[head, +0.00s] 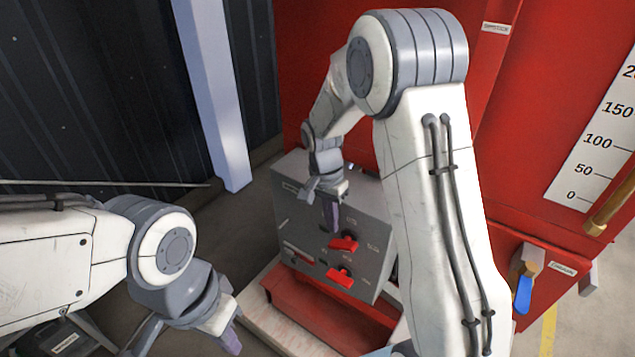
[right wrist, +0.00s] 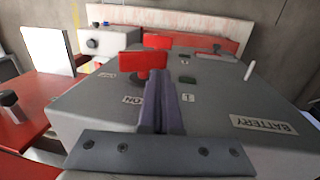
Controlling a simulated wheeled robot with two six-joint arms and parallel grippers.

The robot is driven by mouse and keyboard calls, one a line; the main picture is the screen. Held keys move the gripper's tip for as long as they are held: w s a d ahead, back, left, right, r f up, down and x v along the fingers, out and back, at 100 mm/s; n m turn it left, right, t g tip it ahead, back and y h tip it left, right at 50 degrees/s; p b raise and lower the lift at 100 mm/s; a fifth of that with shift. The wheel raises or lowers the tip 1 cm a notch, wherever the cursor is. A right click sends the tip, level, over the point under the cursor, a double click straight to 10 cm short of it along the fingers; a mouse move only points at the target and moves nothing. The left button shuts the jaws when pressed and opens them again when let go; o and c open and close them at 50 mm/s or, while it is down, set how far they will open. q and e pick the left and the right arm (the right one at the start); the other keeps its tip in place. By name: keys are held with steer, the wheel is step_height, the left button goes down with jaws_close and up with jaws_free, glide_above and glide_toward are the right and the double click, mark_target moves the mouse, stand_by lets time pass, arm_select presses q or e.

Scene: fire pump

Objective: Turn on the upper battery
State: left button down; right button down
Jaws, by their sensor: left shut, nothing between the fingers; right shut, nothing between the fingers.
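The grey battery box (head: 370,250) has two red switches on its sloped face. The upper red switch (head: 343,242) is also the nearer, larger one in the right wrist view (right wrist: 143,65). The lower red switch (head: 340,278) shows behind it there (right wrist: 157,41). My right gripper (head: 332,215) is shut and empty, its fingertips just above the upper switch. In the right wrist view the fingers (right wrist: 168,80) are beside the switch's right end; I cannot tell whether they touch. An upside-down "ON" label (right wrist: 133,100) is left of the fingers. My left gripper (head: 227,338) is shut and empty, low on the left.
An upside-down "BATTERY" label (right wrist: 265,124) and a "1" label (right wrist: 188,98) are on the box face. Red pump housing (head: 320,60) stands behind and right. A blue-handled valve (head: 523,292) is at the right. A pale post (head: 212,90) stands at the left.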

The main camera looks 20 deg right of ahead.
arm_select(q)
steer(key=f+b, duration=0.1)
steer(key=b, duration=0.1)
steer(key=shift+a+f+b, duration=0.1)
steer(key=shift+f+b, duration=0.1)
steer(key=shift+b, duration=0.15)
arm_select(e)
steer(key=w+a+r, duration=0.3)
steer(key=r, duration=0.6)
steer(key=shift+w+r, duration=0.25)
steer(key=shift+w, duration=0.15)
steer(key=shift+f, duration=0.1)
